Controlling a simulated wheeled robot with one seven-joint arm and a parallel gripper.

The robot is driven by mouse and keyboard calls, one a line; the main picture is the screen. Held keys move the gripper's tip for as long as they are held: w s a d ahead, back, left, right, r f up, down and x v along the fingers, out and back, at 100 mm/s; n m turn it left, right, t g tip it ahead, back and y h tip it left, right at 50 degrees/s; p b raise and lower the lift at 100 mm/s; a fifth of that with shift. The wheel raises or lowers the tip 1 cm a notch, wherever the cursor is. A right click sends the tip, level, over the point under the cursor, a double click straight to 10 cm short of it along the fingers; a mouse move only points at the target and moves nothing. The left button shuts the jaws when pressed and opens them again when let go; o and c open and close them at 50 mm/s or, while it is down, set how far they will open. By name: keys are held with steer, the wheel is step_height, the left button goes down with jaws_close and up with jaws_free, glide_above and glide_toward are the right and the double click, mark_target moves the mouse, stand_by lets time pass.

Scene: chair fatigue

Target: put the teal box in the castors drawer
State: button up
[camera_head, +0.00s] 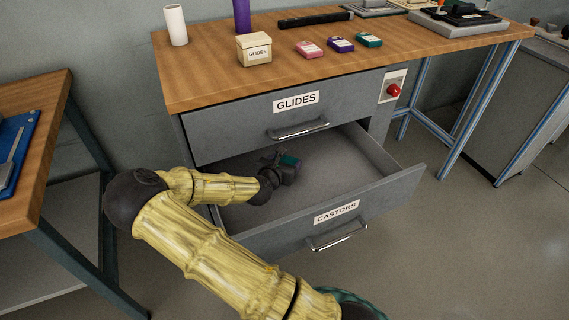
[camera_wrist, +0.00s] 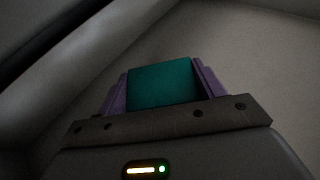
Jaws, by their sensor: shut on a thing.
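The castors drawer (camera_head: 375,155), grey with a "CASTORS" label, is pulled open below the shut "GLIDES" drawer. My gripper (camera_head: 289,161) is inside the open drawer, toward its back left. It is shut on the teal box (camera_wrist: 163,85), which sits between two purple fingers in the wrist view. In the head view only a small part of the teal box (camera_head: 291,159) shows past the gripper. I cannot tell whether the box touches the drawer floor.
The wooden bench top (camera_head: 210,80) carries a cream "GLIDES" box (camera_head: 254,49), a white cylinder (camera_head: 176,25), a purple cylinder (camera_head: 242,16), and small pink, purple and teal packs (camera_head: 368,40). A red button (camera_head: 393,91) is right of the drawers. The drawer's right side is empty.

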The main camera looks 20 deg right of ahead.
steer(key=shift+f, duration=0.1)
steer(key=o, duration=1.1)
steer(key=shift+c, duration=0.2)
steer(key=shift+s+a+r, duration=0.1)
steer(key=shift+a+r, duration=0.05)
steer(key=shift+r, duration=0.1)
steer(key=p+v, duration=0.3)
steer(key=v, duration=0.8)
steer(key=shift+a+p, duration=0.2)
steer(key=shift+p, duration=0.1)
steer(key=shift+s+r, duration=0.1)
steer(key=shift+s, duration=0.15)
